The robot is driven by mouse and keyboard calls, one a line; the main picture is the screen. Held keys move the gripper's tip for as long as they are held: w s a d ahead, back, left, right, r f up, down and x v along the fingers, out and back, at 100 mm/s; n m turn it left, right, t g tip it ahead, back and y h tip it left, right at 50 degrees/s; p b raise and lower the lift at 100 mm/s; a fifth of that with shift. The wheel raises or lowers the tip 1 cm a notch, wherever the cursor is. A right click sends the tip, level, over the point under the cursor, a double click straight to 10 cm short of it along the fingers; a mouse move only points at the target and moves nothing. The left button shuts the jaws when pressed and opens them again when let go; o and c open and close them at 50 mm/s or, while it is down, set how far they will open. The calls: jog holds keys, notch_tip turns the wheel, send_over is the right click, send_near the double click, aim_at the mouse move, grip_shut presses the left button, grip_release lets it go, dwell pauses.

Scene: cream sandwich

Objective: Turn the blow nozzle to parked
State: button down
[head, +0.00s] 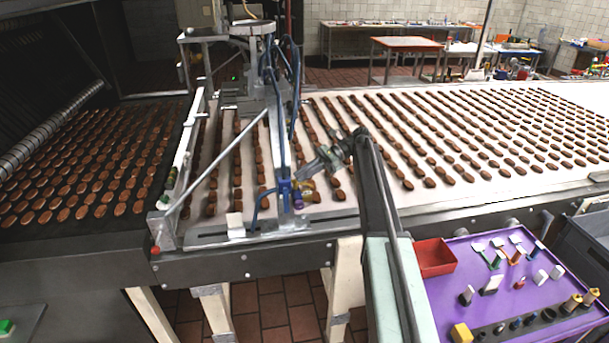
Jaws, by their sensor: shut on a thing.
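The blow nozzle (298,200) shows as a small purple and brass-coloured piece beside a blue fitting at the near end of the machine's cross frame. My gripper (311,174) reaches in from the right, low over the near edge of the white belt. Its jaws are shut on the nozzle. The jaws hide part of it, and its exact pointing direction is too small to tell. My dark arm rises from the lower right and bends down to the left towards the nozzle.
Rows of brown biscuits cover the white belt (405,205) and the dark belt at left. The metal gantry (196,150) and blue hoses stand close left of my gripper. A purple tray (445,300) with small parts and a red bin (434,257) is at lower right.

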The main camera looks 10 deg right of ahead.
jog(key=shift+a, duration=0.1)
dwell(0.4)
jog(key=c, duration=1.6)
grip_release()
jog(key=shift+a+f, duration=0.1)
jog(key=shift+o, duration=0.2)
